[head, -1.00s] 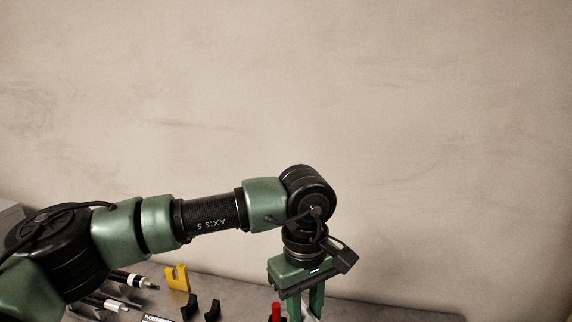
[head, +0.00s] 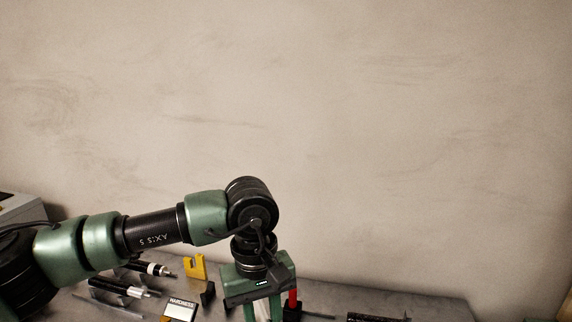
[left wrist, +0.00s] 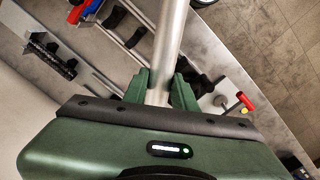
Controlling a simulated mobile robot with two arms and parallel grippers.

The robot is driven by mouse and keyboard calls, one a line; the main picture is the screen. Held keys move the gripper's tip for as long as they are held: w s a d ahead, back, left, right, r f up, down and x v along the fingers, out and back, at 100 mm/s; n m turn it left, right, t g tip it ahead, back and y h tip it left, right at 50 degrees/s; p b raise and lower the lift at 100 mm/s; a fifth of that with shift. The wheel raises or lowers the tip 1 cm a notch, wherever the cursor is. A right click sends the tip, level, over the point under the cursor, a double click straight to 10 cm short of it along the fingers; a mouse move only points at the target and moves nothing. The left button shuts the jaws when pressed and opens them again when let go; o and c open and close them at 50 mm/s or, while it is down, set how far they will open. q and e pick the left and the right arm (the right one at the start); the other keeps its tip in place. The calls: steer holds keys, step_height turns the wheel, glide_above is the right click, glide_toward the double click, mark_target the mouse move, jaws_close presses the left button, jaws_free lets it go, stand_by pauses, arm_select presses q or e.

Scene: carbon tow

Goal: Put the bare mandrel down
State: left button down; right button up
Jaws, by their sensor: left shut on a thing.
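The bare mandrel, a plain silver rod (left wrist: 171,40), runs from the top of the left wrist view down between my left gripper's fingers. My left gripper (left wrist: 161,88) is shut on it, with a green finger on each side. In the head view my left gripper (head: 262,312) points down over the table, and only a pale sliver shows between its fingers. The rod's ends are out of view or hidden. Two black supports (left wrist: 114,18) lie left of the rod in the left wrist view. My right gripper is not in view.
On the grey table (head: 335,283) stand a yellow notched block (head: 195,267), a box labelled hardness (head: 180,310) and black-and-silver rollers (head: 118,287). A red-topped black item (head: 292,298) is just right of my left gripper. A dark item (head: 375,317) lies farther right.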

arm_select(q)
steer(key=s+a+f+m, duration=0.1)
steer(key=s+a+m, duration=0.1)
steer(key=a, duration=0.5)
steer(key=s+a+f+m, duration=0.2)
steer(key=s+a, duration=0.3)
steer(key=a, duration=0.3)
steer(key=shift+a, duration=0.2)
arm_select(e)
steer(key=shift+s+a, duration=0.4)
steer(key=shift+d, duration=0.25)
